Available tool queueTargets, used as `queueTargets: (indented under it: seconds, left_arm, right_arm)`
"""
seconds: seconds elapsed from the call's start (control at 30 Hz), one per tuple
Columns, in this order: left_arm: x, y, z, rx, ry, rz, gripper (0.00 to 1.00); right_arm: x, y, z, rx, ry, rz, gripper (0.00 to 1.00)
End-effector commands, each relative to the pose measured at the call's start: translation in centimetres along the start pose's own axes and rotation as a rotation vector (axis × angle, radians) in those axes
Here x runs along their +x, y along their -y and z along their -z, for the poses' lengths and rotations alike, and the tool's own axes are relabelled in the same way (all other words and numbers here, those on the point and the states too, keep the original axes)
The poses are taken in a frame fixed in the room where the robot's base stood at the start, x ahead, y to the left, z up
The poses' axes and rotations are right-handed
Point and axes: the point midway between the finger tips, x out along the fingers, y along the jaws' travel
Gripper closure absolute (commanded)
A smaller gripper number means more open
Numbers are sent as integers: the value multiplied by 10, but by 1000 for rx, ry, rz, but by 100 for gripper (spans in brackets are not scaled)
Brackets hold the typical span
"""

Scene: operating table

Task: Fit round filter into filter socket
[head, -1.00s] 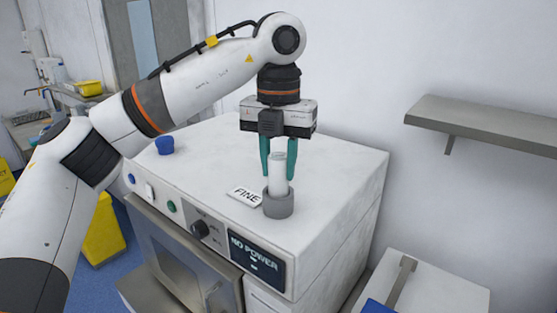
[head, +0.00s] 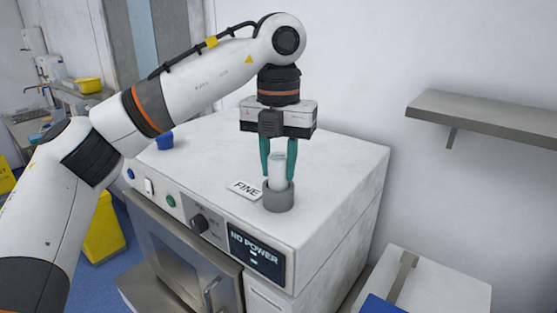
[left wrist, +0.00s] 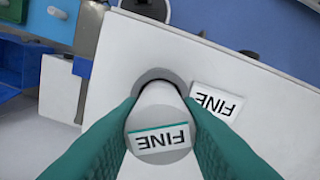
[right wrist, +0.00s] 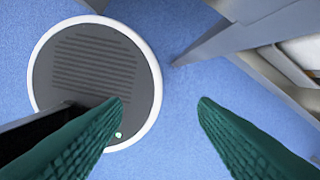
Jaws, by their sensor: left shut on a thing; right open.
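The round filter (head: 277,172) is a white cylinder, and its top carries a FINE label (left wrist: 160,139) in the left wrist view. My left gripper (head: 278,178) is shut on it from above and holds it upright. The filter socket (head: 278,200) is a grey ring on top of the white machine, next to a FINE plate (head: 244,189). The filter's lower end is within the socket's opening; how deep it sits is hidden by the rim. In the left wrist view the socket (left wrist: 158,76) shows behind the filter. My right gripper (right wrist: 160,102) is open and empty above the blue floor.
The white machine (head: 320,165) has a NO POWER display on its front and a blue knob (head: 165,140) on top. A grey wall shelf (head: 485,122) is at right. A white cabinet (head: 450,285) stands at lower right. The machine top around the socket is mostly clear.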

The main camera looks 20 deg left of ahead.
Motion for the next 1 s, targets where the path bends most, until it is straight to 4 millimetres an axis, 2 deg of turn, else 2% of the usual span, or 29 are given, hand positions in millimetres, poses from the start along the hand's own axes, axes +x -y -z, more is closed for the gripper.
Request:
queueTargets:
  seconds: [0.2, 0.23, 0.37, 0.63, 0.77, 0.87, 1.0]
  left_arm:
    - [0, 0, 0, 0, 0, 0, 91]
    - [0, 0, 0, 0, 0, 0, 65]
    - [0, 0, 0, 0, 0, 0, 44]
    - [0, 0, 0, 0, 0, 0, 43]
    - [-7, 0, 0, 1, -1, 1, 43]
    - [-20, 0, 0, 0, -4, 1, 43]
    - [-48, 0, 0, -2, -5, 2, 43]
  right_arm:
    - [0, 0, 0, 0, 0, 0, 47]
    - [0, 0, 0, 0, 0, 0, 47]
    - [0, 0, 0, 0, 0, 0, 47]
    - [0, 1, 0, 0, -1, 1, 47]
    - [0, 1, 1, 0, -1, 1, 47]
    - [1, 1, 1, 0, -1, 2, 47]
    - [1, 2, 1, 0, -1, 2, 47]
